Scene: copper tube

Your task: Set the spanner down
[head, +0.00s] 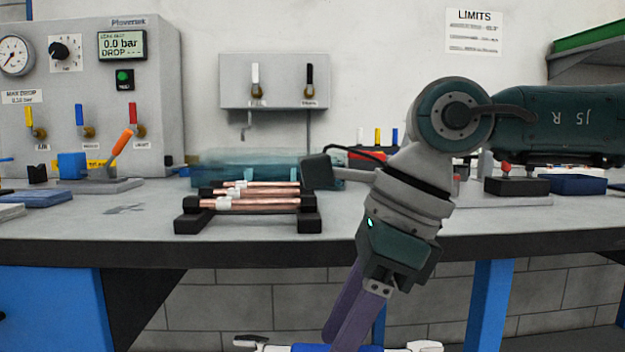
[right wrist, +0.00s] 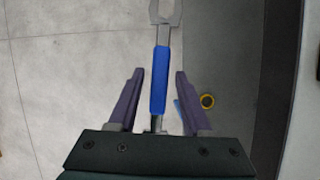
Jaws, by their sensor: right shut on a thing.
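The spanner has a blue handle and pale metal ends; in the head view it shows at the bottom edge (head: 425,346), in front of the bench. It also shows in the right wrist view (right wrist: 160,80), running lengthwise between the fingers, with its open jaw end at the top. My right gripper (head: 343,343) points down in front of the bench edge and is shut on the spanner, also seen in the wrist view (right wrist: 157,80). The exact finger contact is hard to make out. My left gripper is not in view.
The grey workbench (head: 150,235) has a rack of copper tubes (head: 250,203) left of my right arm. A test panel (head: 85,80) stands at the back left. A dark block (head: 517,187) and a blue tray (head: 578,185) sit at the right. Bench surface left of the rack is partly clear.

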